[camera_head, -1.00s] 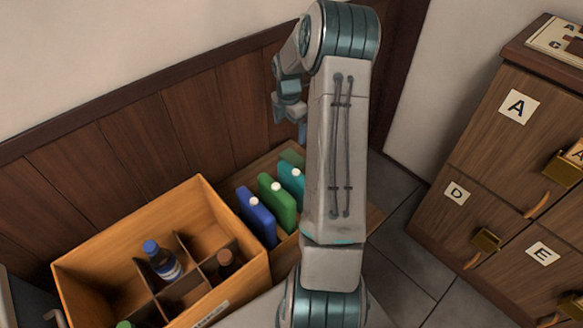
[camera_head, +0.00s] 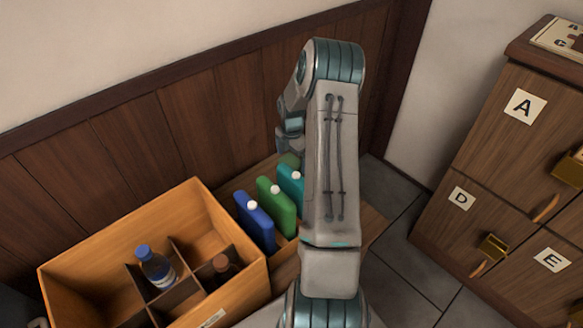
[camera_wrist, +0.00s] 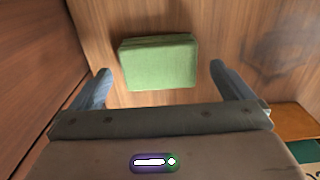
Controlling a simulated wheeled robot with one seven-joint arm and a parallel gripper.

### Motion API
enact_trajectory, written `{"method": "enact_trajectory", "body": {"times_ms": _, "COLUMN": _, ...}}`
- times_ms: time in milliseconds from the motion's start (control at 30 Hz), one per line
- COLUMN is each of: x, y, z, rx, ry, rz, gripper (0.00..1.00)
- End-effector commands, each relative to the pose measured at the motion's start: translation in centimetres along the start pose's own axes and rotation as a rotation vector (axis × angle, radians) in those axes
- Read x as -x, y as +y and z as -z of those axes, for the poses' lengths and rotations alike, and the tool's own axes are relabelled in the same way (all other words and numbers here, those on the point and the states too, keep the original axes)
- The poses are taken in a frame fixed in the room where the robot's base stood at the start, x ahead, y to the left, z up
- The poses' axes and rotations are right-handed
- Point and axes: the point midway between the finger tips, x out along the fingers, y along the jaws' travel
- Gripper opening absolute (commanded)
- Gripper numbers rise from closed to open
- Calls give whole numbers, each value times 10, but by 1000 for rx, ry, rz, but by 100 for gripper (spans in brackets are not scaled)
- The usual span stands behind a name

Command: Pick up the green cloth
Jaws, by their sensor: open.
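The green cloth (camera_wrist: 158,62) is a folded, block-like pale green bundle lying on a wooden surface in the wrist view. My gripper (camera_wrist: 160,70) is open, with one finger on each side of the cloth's near part in the picture. I see no contact between fingers and cloth. In the head view a dull green patch (camera_head: 289,160), apparently the cloth, shows behind the flasks. My gripper is just above it there, mostly hidden by my arm.
Blue (camera_head: 256,222), green (camera_head: 277,209) and teal (camera_head: 291,184) flasks stand in a row near the cloth. A divided wooden crate (camera_head: 60,270) holds bottles at left. A panelled wall (camera_head: 130,150) runs behind. Lettered drawers (camera_head: 500,170) stand at right.

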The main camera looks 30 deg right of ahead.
Motion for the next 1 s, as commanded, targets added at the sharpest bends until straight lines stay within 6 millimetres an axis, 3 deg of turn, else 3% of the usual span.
{"method": "enact_trajectory", "body": {"times_ms": 33, "x": -14, "y": 0, "z": 0, "rx": 1, "ry": 1, "rz": 2, "gripper": 100}}
{"method": "enact_trajectory", "body": {"times_ms": 133, "x": -26, "y": 1, "z": 0, "rx": 2, "ry": 1, "rz": 0, "gripper": 100}}
{"method": "enact_trajectory", "body": {"times_ms": 400, "x": -29, "y": 1, "z": 0, "rx": 1, "ry": 0, "rz": -1, "gripper": 100}}
{"method": "enact_trajectory", "body": {"times_ms": 567, "x": -29, "y": 1, "z": 0, "rx": 1, "ry": 0, "rz": -1, "gripper": 56}}
{"method": "enact_trajectory", "body": {"times_ms": 1000, "x": -22, "y": 1, "z": 0, "rx": 0, "ry": -1, "rz": -2, "gripper": 54}}
